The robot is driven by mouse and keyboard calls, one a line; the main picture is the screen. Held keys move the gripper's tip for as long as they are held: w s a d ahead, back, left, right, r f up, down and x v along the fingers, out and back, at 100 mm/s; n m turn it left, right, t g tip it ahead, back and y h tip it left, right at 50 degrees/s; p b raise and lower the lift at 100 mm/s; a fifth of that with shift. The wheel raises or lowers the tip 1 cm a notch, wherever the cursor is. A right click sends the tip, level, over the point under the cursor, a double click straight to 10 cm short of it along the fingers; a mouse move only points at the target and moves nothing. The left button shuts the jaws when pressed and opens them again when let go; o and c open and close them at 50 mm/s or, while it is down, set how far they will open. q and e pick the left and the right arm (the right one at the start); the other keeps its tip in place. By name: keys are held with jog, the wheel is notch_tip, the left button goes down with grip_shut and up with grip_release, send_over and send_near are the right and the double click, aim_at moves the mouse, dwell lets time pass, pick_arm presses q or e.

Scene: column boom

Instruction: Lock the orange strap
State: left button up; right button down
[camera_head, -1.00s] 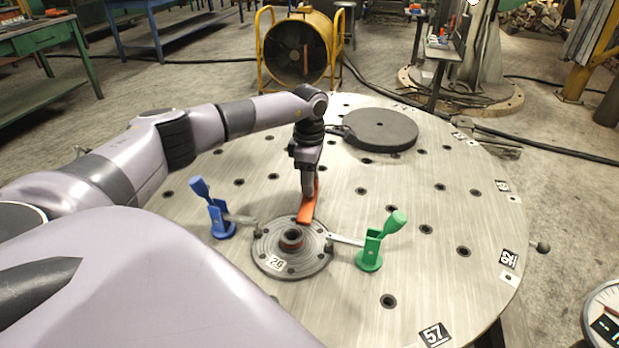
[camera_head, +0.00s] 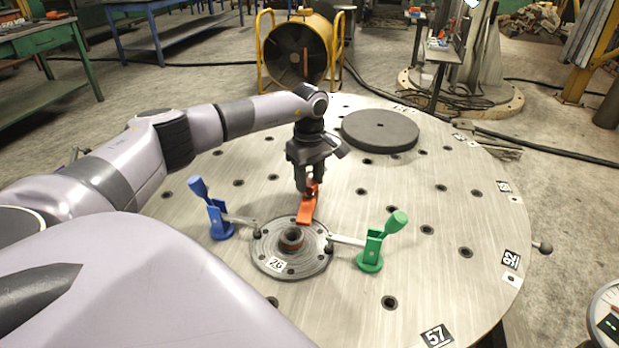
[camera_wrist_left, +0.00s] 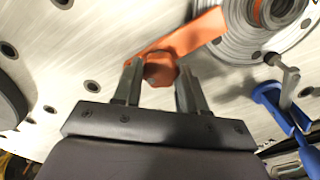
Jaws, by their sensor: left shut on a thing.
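The orange strap (camera_head: 306,212) is a flat bar. One end lies at the far edge of the round grey hub (camera_head: 268,254), and the other runs away from it under my left gripper (camera_head: 311,190). In the left wrist view the strap (camera_wrist_left: 200,33) reaches the hub's rings (camera_wrist_left: 240,28) and has a faceted orange knob (camera_wrist_left: 161,71) at its outer end. My left gripper (camera_wrist_left: 160,82) is shut on this knob, with a finger on each side. My right gripper is not in view.
A blue clamp (camera_head: 218,218) and a green clamp (camera_head: 371,249) stand left and right of the hub, their arms reaching its rim. A dark disc (camera_head: 380,130) lies farther back on the round table (camera_head: 440,300), which has several holes. The table's right side is mostly clear.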

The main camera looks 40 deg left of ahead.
aim_at(309, 182)
pick_arm(q)
jog(key=shift+r, duration=0.1)
dwell(0.3)
jog(key=o, duration=1.1)
jog(key=shift+c, duration=0.2)
notch_tip(309, 182, up, 7)
jog(key=shift+r, duration=0.1)
